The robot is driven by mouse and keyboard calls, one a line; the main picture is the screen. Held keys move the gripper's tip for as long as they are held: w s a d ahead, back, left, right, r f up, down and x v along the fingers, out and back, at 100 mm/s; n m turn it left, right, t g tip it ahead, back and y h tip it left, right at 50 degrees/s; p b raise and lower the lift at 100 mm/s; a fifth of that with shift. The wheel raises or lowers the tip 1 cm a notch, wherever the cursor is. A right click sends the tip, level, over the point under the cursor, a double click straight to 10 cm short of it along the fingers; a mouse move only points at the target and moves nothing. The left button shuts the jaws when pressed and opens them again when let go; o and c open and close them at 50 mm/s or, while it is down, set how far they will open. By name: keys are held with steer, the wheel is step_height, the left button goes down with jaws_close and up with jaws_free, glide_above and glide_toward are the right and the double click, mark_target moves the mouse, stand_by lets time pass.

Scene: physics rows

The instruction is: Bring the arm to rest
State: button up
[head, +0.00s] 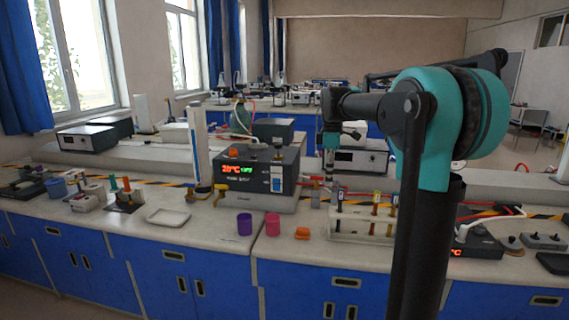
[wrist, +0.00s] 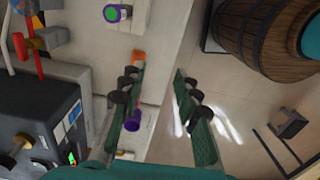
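My arm is raised over the lab bench (head: 205,222), with its elbow at the right of the head view. My gripper (head: 330,178) hangs from the arm's far end, pointing down above the bench, left of the elbow. In the wrist view its two teal fingers (wrist: 160,75) stand apart with a clear gap between them. Nothing is held; the bench's front edge and the floor show beyond the gap. In the head view the gripper is small, and its fingertips are hard to make out against the bench items.
A dark device with a lit display (head: 258,172) stands left of my gripper. A tube rack (head: 350,225) stands below it at the right. A purple cup (head: 244,224), a pink cup (head: 273,225) and an orange piece (head: 302,233) line the front. A white tray (head: 168,217) lies farther left.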

steer(key=s+d+f+m+t, duration=0.2)
steer(key=s+f+m, duration=0.6)
steer(key=s+f, duration=0.5)
steer(key=s+d+f+m+t, duration=0.2)
steer(key=s+f+m, duration=0.6)
steer(key=s+f, duration=0.5)
steer(key=shift+s+d+f, duration=0.15)
steer(key=shift+s, duration=0.6)
